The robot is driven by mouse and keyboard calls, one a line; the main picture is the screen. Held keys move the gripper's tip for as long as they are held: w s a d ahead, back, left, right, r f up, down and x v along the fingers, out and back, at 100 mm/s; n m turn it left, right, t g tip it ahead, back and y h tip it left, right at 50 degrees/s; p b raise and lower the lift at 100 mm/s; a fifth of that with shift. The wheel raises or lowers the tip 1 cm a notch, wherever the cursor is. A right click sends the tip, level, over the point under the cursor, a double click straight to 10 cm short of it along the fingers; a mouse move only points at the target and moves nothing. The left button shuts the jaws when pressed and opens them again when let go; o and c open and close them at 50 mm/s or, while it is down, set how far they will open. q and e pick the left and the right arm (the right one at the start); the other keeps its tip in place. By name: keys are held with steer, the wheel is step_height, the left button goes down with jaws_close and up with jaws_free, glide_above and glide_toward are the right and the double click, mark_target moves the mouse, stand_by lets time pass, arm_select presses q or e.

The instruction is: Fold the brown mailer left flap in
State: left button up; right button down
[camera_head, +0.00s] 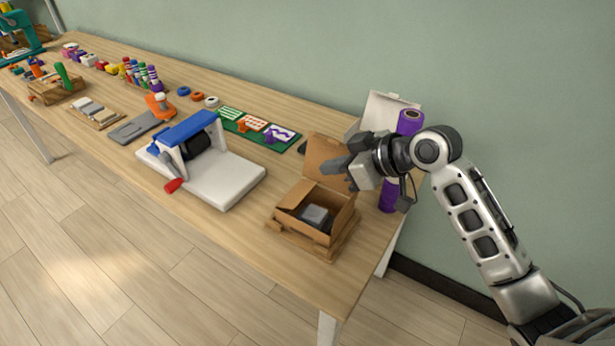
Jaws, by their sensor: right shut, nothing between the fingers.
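The brown mailer (336,226) is an open cardboard box near the right end of the table. Its lid (318,152) stands up at the back. The left flap (296,194) shows as a brown panel along the box's left side; its exact angle is hard to tell. A small grey item (315,214) lies inside. My right gripper (338,167) is shut and empty. It is above the box's back right part, in front of the lid, with its fingers pointing left. It hides part of the lid and the back right corner. My left gripper is not in view.
A purple roll (388,196) stands just behind the gripper, with a white box (379,112) beside it. A white-and-blue press (222,180) stands to the left of the mailer. A green mat with cards (257,131) lies behind the press. The table's front edge is close to the mailer.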

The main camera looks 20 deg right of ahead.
glide_above(306, 195)
step_height(306, 195, down, 4)
steer(key=shift+f, duration=0.1)
step_height(306, 195, down, 2)
steer(key=shift+s+d+f+p, duration=0.15)
steer(key=shift+f+p, duration=0.1)
steer(key=shift+p, duration=0.05)
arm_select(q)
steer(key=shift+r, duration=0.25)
arm_select(e)
steer(key=shift+s+d+f, duration=0.2)
steer(key=shift+d+f, duration=0.05)
steer(key=shift+f, duration=0.5)
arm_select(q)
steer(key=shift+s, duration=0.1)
